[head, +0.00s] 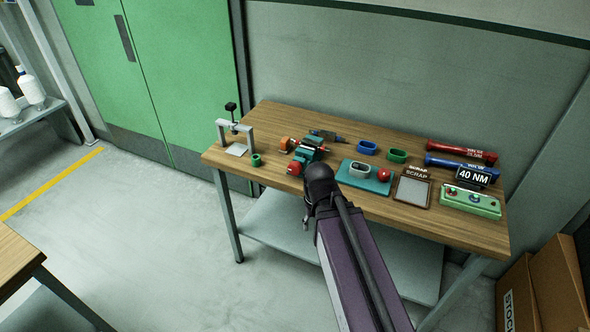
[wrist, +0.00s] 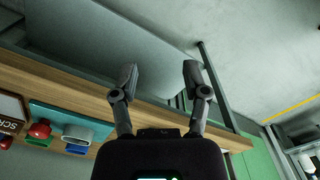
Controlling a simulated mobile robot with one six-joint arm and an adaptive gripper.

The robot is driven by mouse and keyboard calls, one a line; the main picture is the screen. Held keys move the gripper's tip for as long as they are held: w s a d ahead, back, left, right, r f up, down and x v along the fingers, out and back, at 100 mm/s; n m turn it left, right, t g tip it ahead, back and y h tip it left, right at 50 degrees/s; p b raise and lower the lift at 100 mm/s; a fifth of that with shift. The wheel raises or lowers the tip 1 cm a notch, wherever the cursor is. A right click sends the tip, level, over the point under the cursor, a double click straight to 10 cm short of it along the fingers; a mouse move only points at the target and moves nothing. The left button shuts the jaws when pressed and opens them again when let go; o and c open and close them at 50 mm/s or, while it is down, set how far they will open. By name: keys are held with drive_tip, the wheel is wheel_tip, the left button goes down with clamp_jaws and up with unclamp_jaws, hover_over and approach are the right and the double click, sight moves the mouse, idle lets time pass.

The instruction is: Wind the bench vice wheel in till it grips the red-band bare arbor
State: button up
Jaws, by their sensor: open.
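The bench vice (head: 312,150) is a small teal body with red and orange round parts, on the wooden bench left of its middle. An orange round part sticks out at its left and a red one at its front; I cannot tell which is the wheel or whether an arbor sits between the jaws. My gripper shows in the wrist view (wrist: 160,78) with its two fingers wide apart and nothing between them. In the head view my dark wrist is at the bench's front edge, just right of and nearer than the vice, and hides the fingers.
The bench (head: 450,228) also holds a clamp stand (head: 246,130), a teal mat (head: 372,184) with a grey ring and red knob, blue (head: 367,148) and green (head: 397,155) rings, a scrap tray (head: 401,202), red and blue torque tools, and a green button box (head: 455,202). Cartons stand at right.

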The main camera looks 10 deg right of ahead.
drive_tip(key=o, duration=0.3)
drive_tip(key=shift+f, duration=0.1)
drive_tip(key=shift+o, duration=0.5)
drive_tip(key=shift+w+f+n+h+b, duration=0.3)
drive_tip(key=shift+w+f+n+b, duration=0.1)
drive_tip(key=shift+f+b, duration=0.15)
drive_tip(key=n+t+h+b, duration=1)
drive_tip(key=n+t+b, duration=0.5)
drive_tip(key=n+b, duration=0.9)
approach(293, 171)
drive_tip(key=s+a+n+p, duration=0.2)
drive_tip(key=shift+s+d+r, duration=0.1)
drive_tip(key=shift+d, duration=0.1)
drive_tip(key=x, duration=1.3)
drive_tip(key=shift+w+d, duration=0.25)
drive_tip(key=shift+w, duration=0.1)
